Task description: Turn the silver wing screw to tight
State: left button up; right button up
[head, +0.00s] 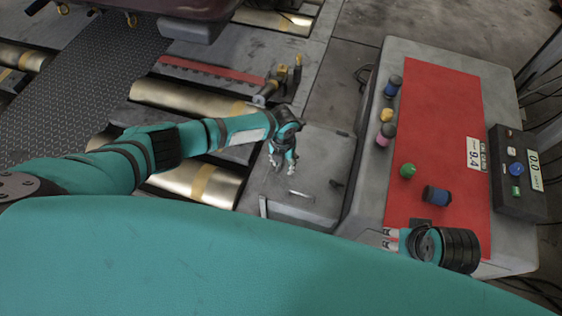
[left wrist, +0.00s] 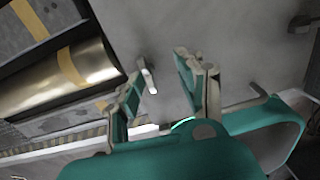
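A small silver bar-like piece (head: 299,194), which looks like the wing screw, sits on top of the grey metal housing (head: 318,155). It also shows in the left wrist view (left wrist: 148,76), between and just beyond the fingers. My left gripper (head: 281,168) points down over the housing, close to this piece. In the left wrist view my left gripper (left wrist: 158,72) is open, its fingers apart and nothing held. Whether it touches the piece I cannot tell. My right gripper (head: 389,238) is over the front left edge of the red mat, fingertips apart and empty.
Brass rollers (head: 185,105) lie left of the housing.

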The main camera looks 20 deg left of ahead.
aim_at(282, 171)
pick_arm(q)
jog(key=shift+d+r, duration=0.1)
jog(key=shift+r, duration=0.1)
notch_tip(282, 171, up, 12)
jog(key=shift+s+a, duration=0.25)
dwell(0.4)
dwell(0.4)
